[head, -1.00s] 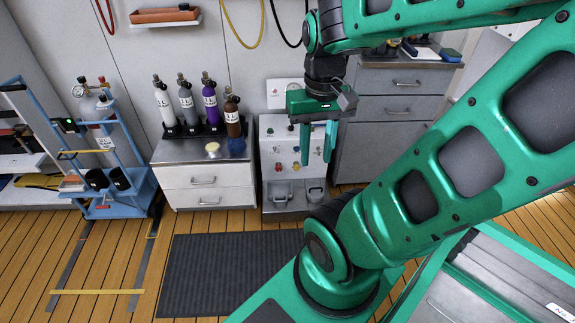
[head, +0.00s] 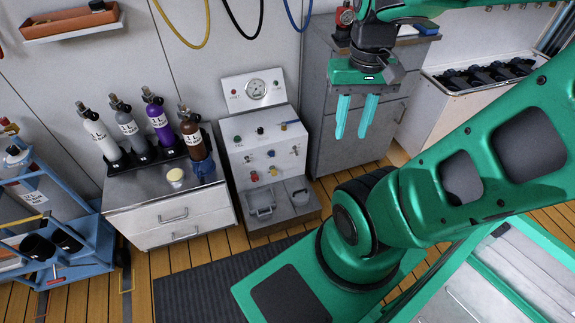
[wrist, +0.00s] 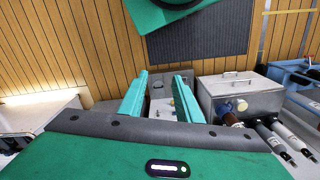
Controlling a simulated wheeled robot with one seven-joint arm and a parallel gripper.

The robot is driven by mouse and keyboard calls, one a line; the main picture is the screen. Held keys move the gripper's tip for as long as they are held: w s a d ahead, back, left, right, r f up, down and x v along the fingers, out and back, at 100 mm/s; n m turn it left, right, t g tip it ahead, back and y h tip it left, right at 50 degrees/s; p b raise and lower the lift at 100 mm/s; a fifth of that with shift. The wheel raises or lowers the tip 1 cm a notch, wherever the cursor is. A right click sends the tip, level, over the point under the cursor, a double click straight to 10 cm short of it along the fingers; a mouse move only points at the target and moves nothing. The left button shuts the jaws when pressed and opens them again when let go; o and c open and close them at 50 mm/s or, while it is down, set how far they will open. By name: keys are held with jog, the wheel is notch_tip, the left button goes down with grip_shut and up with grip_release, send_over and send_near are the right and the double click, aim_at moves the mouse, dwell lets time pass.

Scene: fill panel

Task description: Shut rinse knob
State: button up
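The fill panel (head: 233,157) is a light grey cabinet with a sloped face, left of my gripper in the head view. I cannot read labels, so I cannot tell which is the rinse knob. My gripper (head: 352,136) points down with its two teal fingers apart and nothing between them. It is clear of the panel. In the wrist view, part of the panel (wrist: 160,106) shows between the fingers.
A pressure gauge (head: 257,87) sits on a plate behind the panel. Left is a drawer cabinet (head: 150,216) with a rack of several bottles. A grey drawer cabinet (head: 345,140) stands behind my gripper. A dark mat (head: 190,285) lies on the floor in front.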

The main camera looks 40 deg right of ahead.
jog(key=shift+w, duration=0.3)
jog(key=o, duration=0.3)
jog(key=n+t+h, duration=0.1)
jog(key=n+t, duration=0.2)
jog(key=t, duration=0.1)
send_over(274, 172)
jog(key=s+a, duration=0.1)
jog(key=s, duration=0.3)
notch_tip(274, 172, down, 61)
jog(key=x, duration=1)
jog(key=shift+w+d, duration=0.2)
jog(key=shift+w, duration=0.05)
